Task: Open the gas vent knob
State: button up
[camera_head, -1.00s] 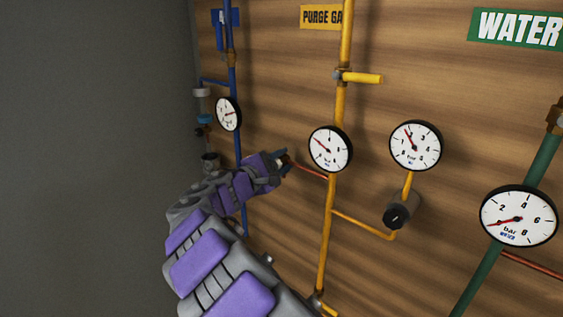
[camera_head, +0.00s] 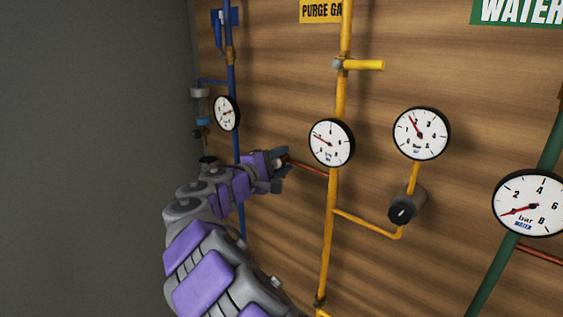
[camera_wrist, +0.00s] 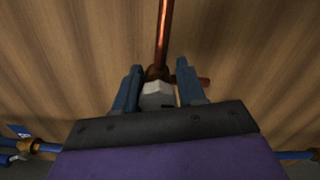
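My gripper (camera_head: 282,161) is at the left end of a copper pipe (camera_head: 310,168) that branches left from the yellow gas pipe (camera_head: 328,235). In the wrist view my gripper (camera_wrist: 158,78) has its two blue fingers apart, on either side of a pale grey block-like part (camera_wrist: 157,96). This part sits below a copper fitting (camera_wrist: 157,73) on the copper pipe (camera_wrist: 164,35). Contact with the fingers is unclear. No label marks it as the vent knob. A black knob (camera_head: 402,211) on a grey body sits on the yellow branch, right of my gripper.
A yellow "PURGE GA" sign (camera_head: 320,11) is above. Two gauges, one on the yellow pipe (camera_head: 331,142) and one to its right (camera_head: 421,133), are close by. A blue pipe (camera_head: 238,145) runs behind my arm. A green water pipe (camera_head: 490,278) stands at right. A grey wall is at left.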

jog(key=o, duration=0.4)
jog(key=shift+a, duration=0.3)
jog(key=shift+s, duration=0.25)
jog(key=b+v, duration=0.1)
jog(key=v, duration=1.6)
jog(key=shift+w+a+f+b, duration=0.15)
jog(key=shift+a+f+b, duration=0.1)
jog(key=shift+b, duration=0.1)
